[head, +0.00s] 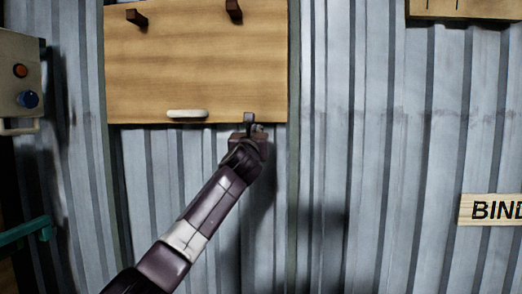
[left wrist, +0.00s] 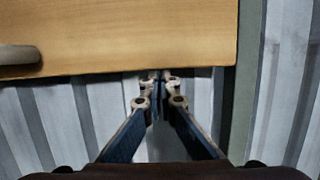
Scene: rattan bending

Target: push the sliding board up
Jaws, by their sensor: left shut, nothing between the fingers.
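The sliding board (head: 196,65) is a light wooden panel set against a corrugated metal wall in the head view. A pale handle (head: 187,113) sits near its bottom edge, left of my gripper. My left gripper (head: 249,118) is at the board's bottom edge, right of the handle. In the left wrist view the fingers (left wrist: 158,78) are shut together and empty, with the tips at the lower edge of the board (left wrist: 130,35). I cannot tell whether they touch it. The handle (left wrist: 18,54) shows at the left there. My right gripper is not in view.
Two dark pegs (head: 234,9) stick out of the board's upper part. A vertical rail (head: 293,150) runs along its right side. A control box (head: 20,75) with an orange and a blue button is at the left. A sign reading "BIND" (head: 490,210) is at the right.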

